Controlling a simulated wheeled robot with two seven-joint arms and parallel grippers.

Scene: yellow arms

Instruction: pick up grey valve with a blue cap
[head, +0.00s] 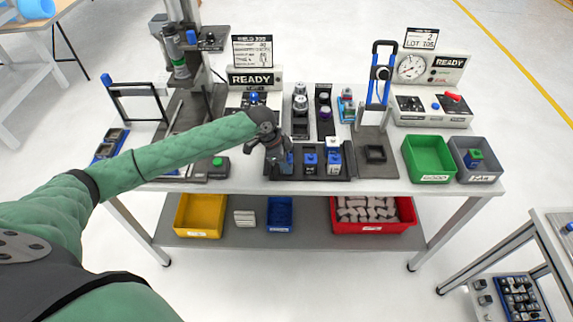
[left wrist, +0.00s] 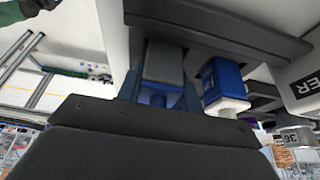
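My left gripper (head: 284,163) reaches down over the left end of a black tray (head: 345,172) on the table. The left wrist view shows its two dark fingers (left wrist: 162,98) spread to either side of a grey block with a blue part, which looks like the grey valve with a blue cap (left wrist: 164,64). I cannot tell whether the fingers touch it. My right gripper is not in view.
Behind are racks with silver and purple-marked parts (head: 300,104). A blue-framed stand (head: 378,80), a green bin (head: 429,158) and a grey bin (head: 486,176) are to the right. A post fixture (head: 189,60) stands left.

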